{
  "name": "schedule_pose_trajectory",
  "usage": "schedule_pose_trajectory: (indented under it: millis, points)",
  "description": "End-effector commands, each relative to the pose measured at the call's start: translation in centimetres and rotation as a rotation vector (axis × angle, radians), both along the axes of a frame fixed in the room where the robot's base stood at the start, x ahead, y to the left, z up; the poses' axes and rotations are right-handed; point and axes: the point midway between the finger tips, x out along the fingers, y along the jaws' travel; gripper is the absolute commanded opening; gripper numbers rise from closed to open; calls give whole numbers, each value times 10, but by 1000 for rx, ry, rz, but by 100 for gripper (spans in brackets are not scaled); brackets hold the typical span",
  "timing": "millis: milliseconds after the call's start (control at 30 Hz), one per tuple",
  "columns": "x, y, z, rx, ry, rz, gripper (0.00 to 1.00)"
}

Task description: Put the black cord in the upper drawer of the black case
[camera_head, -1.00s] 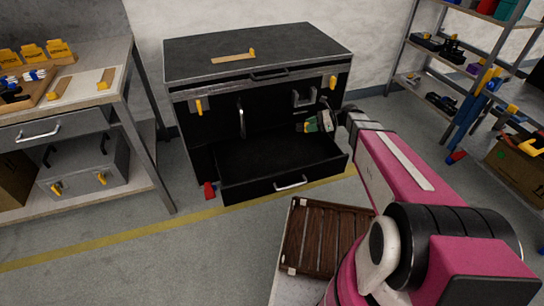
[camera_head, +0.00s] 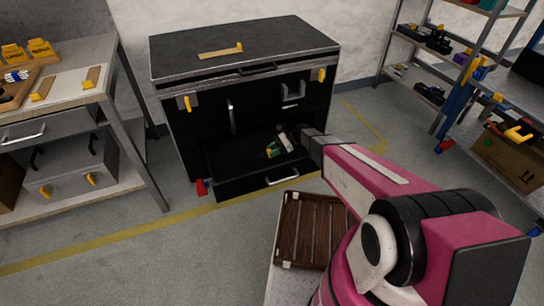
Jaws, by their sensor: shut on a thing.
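The black case (camera_head: 243,48) stands against the wall, with a dark top and pale rim. A low drawer (camera_head: 240,187) at its base stands pulled out, with a silver handle (camera_head: 282,178) on its front. My gripper (camera_head: 276,147) is over this drawer's right part, pointing down and left. I cannot make out a separate black cord against the dark drawer. The upper part of the case front looks closed.
A yellow-ended strip (camera_head: 221,52) lies on the case top. A workbench (camera_head: 84,97) stands at left and metal shelves (camera_head: 447,48) at right. A brown slatted crate (camera_head: 306,228) is close in front of me. The floor before the case is clear.

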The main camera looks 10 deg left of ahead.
Motion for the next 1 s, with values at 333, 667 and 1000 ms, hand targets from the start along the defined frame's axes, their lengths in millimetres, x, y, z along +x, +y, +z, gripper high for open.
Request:
schedule_pose_trajectory:
  millis: [333,667,1000]
  points:
    - [1,0,-37,0,1,0,5]
    - [0,0,-39,0,0,-1,5]
    - [0,0,-40,0,0,-1,57]
